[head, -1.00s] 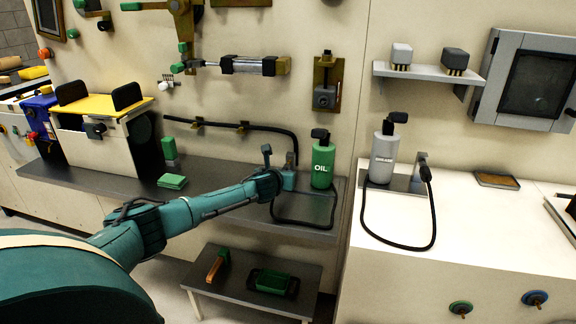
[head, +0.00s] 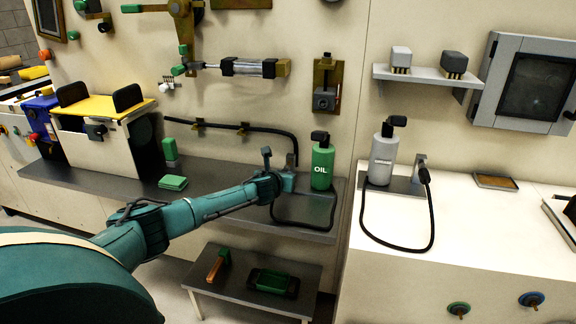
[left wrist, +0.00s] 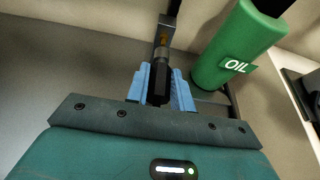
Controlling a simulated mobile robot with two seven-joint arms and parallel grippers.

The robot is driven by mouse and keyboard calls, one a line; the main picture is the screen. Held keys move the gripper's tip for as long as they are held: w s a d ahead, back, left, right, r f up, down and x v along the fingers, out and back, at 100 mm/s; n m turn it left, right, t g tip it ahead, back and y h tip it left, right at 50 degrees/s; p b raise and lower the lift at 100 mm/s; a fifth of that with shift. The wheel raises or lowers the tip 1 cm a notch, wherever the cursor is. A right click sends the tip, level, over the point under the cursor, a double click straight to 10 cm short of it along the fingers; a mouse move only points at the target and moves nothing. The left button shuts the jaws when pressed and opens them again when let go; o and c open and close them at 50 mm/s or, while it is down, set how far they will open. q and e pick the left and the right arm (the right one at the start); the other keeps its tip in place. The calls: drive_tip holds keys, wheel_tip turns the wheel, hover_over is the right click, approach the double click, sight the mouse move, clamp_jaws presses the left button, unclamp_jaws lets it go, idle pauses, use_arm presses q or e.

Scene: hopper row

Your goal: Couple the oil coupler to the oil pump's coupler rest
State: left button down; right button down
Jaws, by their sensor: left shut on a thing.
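The green oil pump (head: 322,165), marked OIL, stands upright on the grey bench; it also shows in the left wrist view (left wrist: 232,45). My left gripper (head: 289,181) is just left of the pump. In the left wrist view its blue fingers (left wrist: 160,88) are shut around the black oil coupler (left wrist: 159,84). The coupler's front end points at a grey metal bracket (left wrist: 166,30), which looks like the coupler rest, beside the pump. The front end appears to meet or overlap the bracket; I cannot tell whether it is seated. My right gripper is not in view.
A black hose (head: 305,224) loops on the bench below the pump. A grey pump (head: 382,158) with its own hose stands on the white counter to the right. A yellow-topped box (head: 100,106) stands at the left. A low table (head: 235,289) is below.

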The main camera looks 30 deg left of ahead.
use_arm(q)
drive_tip(key=shift+w+a, duration=0.1)
drive_tip(key=shift+w, duration=0.4)
drive_tip(key=shift+w+a+b, duration=0.35)
drive_tip(key=shift+w+b, duration=0.15)
drive_tip(key=shift+w, duration=0.3)
drive_tip(key=c, duration=1.1)
unclamp_jaws()
